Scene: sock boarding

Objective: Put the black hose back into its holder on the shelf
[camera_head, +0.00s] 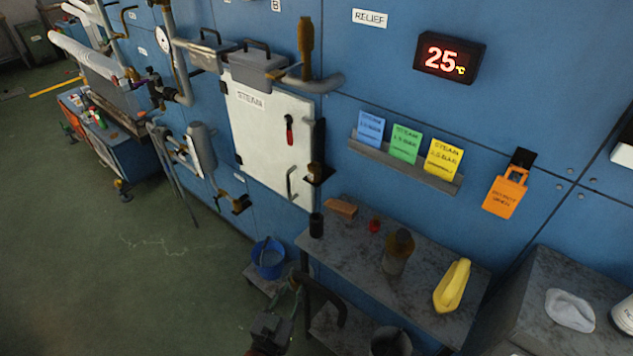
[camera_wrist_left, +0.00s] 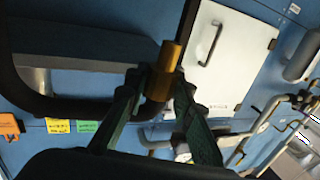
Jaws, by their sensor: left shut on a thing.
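The black hose (camera_head: 328,293) shows in the head view as a dark curve beside the front left of the grey table. In the left wrist view the black hose (camera_wrist_left: 70,108) bends across the picture behind the fingers. My left gripper (camera_head: 294,284) is low in front of the table's left end. In the left wrist view my left gripper (camera_wrist_left: 160,88) is shut on the hose's brass end fitting (camera_wrist_left: 172,55). A small black cup (camera_head: 316,225) stands at the table's left corner; I cannot tell whether it is the holder. My right gripper is not in view.
The grey table (camera_head: 350,235) carries a brown block (camera_head: 341,208), a red item (camera_head: 375,226), a dark container (camera_head: 398,252) and a yellow object (camera_head: 453,285). A blue bucket (camera_head: 268,258) stands left of it. A white steam cabinet (camera_head: 265,140) is behind. Open floor lies left.

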